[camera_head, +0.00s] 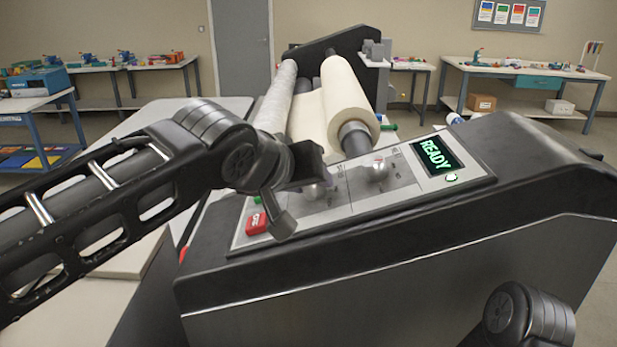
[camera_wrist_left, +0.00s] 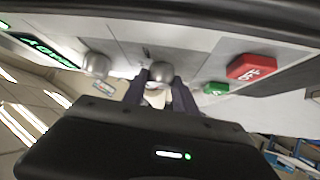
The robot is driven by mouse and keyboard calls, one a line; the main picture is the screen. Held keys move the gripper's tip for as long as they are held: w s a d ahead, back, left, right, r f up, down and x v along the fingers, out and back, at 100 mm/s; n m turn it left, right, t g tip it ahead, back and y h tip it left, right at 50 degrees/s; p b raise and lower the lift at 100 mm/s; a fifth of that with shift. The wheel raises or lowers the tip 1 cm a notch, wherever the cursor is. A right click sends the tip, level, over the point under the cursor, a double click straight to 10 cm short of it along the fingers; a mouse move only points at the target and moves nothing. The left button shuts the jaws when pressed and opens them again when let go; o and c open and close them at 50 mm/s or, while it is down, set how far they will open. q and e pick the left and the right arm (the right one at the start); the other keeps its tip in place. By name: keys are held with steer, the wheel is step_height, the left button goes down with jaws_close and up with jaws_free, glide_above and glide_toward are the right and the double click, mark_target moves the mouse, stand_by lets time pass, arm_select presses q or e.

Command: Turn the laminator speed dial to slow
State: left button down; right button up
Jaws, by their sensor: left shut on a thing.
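The laminator's sloped control panel (camera_head: 335,205) carries two round silvery dials. My left gripper (camera_head: 313,183) is shut on the left dial (camera_head: 315,190), nearer the red button. In the left wrist view, the gripper's two dark fingers (camera_wrist_left: 158,88) stand on either side of this dial (camera_wrist_left: 160,72). The other dial (camera_head: 377,168) stands free to the right; it also shows in the left wrist view (camera_wrist_left: 97,65). The dial labels are too small to read, so I cannot tell which one is for speed. My right gripper is out of view.
A red OFF button (camera_head: 257,223) and a green button (camera_wrist_left: 216,88) sit close to the held dial. A lit screen (camera_head: 437,157) reads READY. Film rollers (camera_head: 347,98) lie behind the panel. Workbenches (camera_head: 525,72) stand farther back.

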arm_select(q)
steer(key=c, duration=1)
jaws_free()
steer(key=shift+o, duration=0.2)
steer(key=b+v, duration=0.1)
steer(key=v, duration=0.5)
steer(key=shift+s+a+r+b, duration=0.1)
steer(key=shift+s+r+b, duration=0.05)
steer(key=shift+s+b, duration=0.2)
steer(key=shift+s+a+r, duration=0.2)
steer(key=shift+s+r, duration=0.1)
steer(key=shift+s, duration=0.05)
